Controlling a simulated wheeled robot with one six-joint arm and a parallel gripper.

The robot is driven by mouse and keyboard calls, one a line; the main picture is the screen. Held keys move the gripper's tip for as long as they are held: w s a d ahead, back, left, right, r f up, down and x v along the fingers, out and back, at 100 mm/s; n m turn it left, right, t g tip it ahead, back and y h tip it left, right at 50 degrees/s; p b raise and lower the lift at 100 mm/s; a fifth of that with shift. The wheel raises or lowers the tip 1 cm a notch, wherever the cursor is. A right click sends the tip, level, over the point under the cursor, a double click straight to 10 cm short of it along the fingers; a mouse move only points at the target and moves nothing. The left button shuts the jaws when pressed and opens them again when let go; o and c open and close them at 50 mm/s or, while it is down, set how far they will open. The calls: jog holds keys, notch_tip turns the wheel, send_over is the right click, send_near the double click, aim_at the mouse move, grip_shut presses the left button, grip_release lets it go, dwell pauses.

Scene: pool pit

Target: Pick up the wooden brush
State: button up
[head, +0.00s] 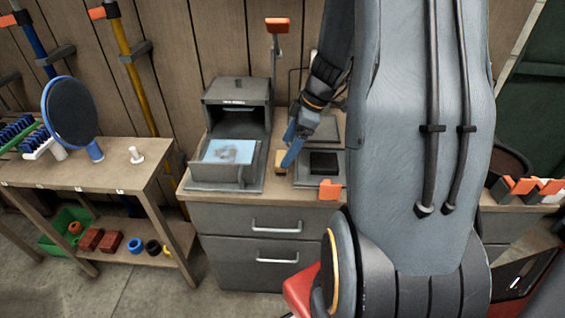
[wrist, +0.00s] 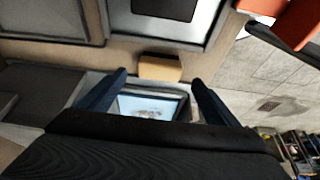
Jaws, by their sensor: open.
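The wooden brush shows as a small tan block (head: 280,161) on the counter, between the grey open-fronted box and the dark flat panel. In the wrist view the tan block (wrist: 160,68) lies just beyond my fingertips, roughly centred between them. Its bristles cannot be made out. My gripper (head: 286,148) has blue fingers and is open and empty, close to the block in the head view. In the wrist view the gripper (wrist: 159,79) shows its two fingers spread wider than the block. I cannot tell the exact height of the fingertips above it.
The grey box (head: 237,103) with a light blue panel (head: 229,151) stands left of the block. A panel with a black square (head: 325,162) lies to its right, with an orange piece (head: 330,189) at the front edge. A wooden table (head: 92,177) with a round dark paddle (head: 70,111) stands farther left.

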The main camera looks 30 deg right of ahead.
aim_at(282, 157)
jog(key=shift+p+x, duration=0.6)
jog(key=shift+x, duration=2.05)
jog(key=c, duration=1.2)
jog(key=shift+o, duration=0.2)
jog(key=shift+d+r, duration=0.1)
notch_tip(282, 157, up, 10)
jog(key=shift+f+b, duration=0.1)
jog(key=shift+b, duration=0.4)
